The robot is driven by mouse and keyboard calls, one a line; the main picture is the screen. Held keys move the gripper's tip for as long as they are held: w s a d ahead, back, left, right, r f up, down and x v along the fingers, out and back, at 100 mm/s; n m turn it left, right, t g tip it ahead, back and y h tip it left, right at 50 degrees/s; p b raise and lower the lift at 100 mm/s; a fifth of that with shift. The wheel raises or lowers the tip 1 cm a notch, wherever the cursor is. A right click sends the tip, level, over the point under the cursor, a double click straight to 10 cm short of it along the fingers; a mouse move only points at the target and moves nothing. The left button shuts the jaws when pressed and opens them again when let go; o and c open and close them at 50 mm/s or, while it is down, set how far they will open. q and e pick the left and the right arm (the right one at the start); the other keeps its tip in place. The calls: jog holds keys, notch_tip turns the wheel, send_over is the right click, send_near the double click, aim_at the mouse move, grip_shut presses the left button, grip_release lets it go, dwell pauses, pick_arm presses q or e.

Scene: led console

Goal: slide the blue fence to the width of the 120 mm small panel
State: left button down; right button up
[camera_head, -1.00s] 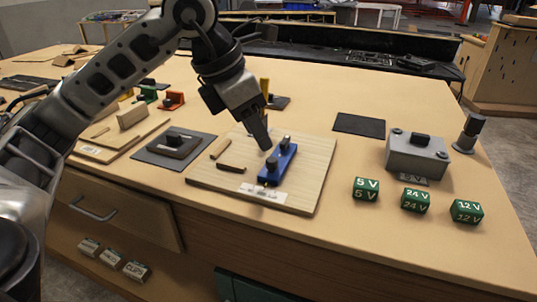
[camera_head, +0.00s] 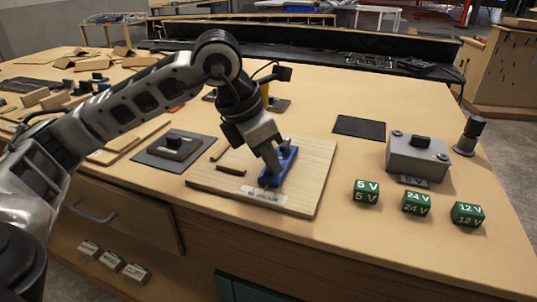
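The blue fence (camera_head: 284,168) stands on the right part of a light wooden board (camera_head: 314,172) near the table's front edge. A dark strip (camera_head: 231,169) and a wooden strip lie on the board to its left. A small white label (camera_head: 264,195) is at the board's front. My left gripper (camera_head: 275,166) reaches down from above onto the fence and covers part of it, including its nearer knob. I cannot tell whether its fingers are closed on a knob. My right gripper is out of view. I cannot identify a 120 mm small panel.
A black mat (camera_head: 359,127) lies behind. A dark pad (camera_head: 174,149) with a block is left of the board.

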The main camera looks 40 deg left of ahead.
pick_arm(q)
jog(key=shift+w+d, duration=0.25)
jog(key=shift+d, duration=1)
jog(key=c, duration=1.5)
grip_release()
jog(key=shift+o, duration=1.1)
jog(key=v, duration=1.6)
jog(key=shift+p, duration=0.45)
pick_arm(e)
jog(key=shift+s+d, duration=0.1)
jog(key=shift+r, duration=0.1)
